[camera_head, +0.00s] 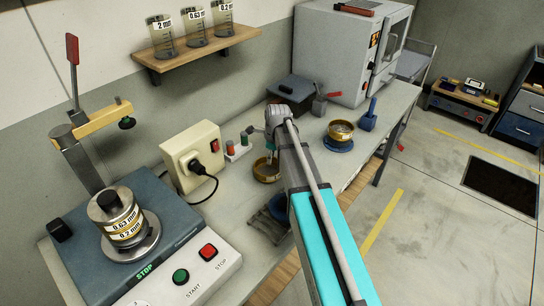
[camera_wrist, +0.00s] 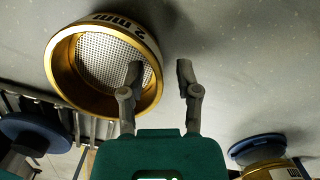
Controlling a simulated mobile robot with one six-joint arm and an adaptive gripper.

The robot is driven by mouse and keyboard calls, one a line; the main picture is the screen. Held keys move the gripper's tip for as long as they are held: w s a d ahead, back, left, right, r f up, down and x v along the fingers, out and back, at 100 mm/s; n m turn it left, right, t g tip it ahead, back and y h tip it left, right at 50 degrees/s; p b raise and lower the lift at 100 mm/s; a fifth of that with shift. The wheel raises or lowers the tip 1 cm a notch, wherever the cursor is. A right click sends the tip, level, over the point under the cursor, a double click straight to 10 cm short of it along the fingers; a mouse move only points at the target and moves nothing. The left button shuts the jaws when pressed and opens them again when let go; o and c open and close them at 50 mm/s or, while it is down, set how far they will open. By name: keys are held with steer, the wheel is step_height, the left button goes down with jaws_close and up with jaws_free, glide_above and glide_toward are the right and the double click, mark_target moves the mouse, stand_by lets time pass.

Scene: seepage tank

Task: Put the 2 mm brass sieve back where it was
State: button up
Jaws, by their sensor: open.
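The 2 mm brass sieve (camera_wrist: 149,42) rests on the bench, with its label and mesh showing in the wrist view. In the head view this brass sieve (camera_head: 265,171) is partly hidden by my arm. My gripper (camera_wrist: 160,72) is open and empty. In the wrist view its left finger overlaps the sieve's mesh and its right finger is outside the sieve, so the near wall lies between them. I cannot tell whether either finger touches the sieve.
Another brass sieve (camera_head: 341,130) sits on a blue base at the right of the bench, beside a blue scoop (camera_head: 369,117). A socket box (camera_head: 192,155) stands behind. A blue round item (camera_head: 277,207) is near the front edge. A shelf (camera_head: 200,47) holds labelled beakers.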

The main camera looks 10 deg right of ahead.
steer(key=shift+r, duration=0.15)
step_height(320, 180, up, 12)
steer(key=d+p, duration=0.1)
steer(key=p, duration=1.1)
steer(key=shift+s+d, duration=0.15)
steer(key=shift+s, duration=0.15)
steer(key=shift+s, duration=0.1)
stand_by(0.4)
steer(key=s+a+n+h, duration=0.1)
steer(key=s+a+n, duration=0.2)
steer(key=s+n, duration=1.7)
steer(key=n, duration=0.4)
steer(key=shift+g, duration=0.3)
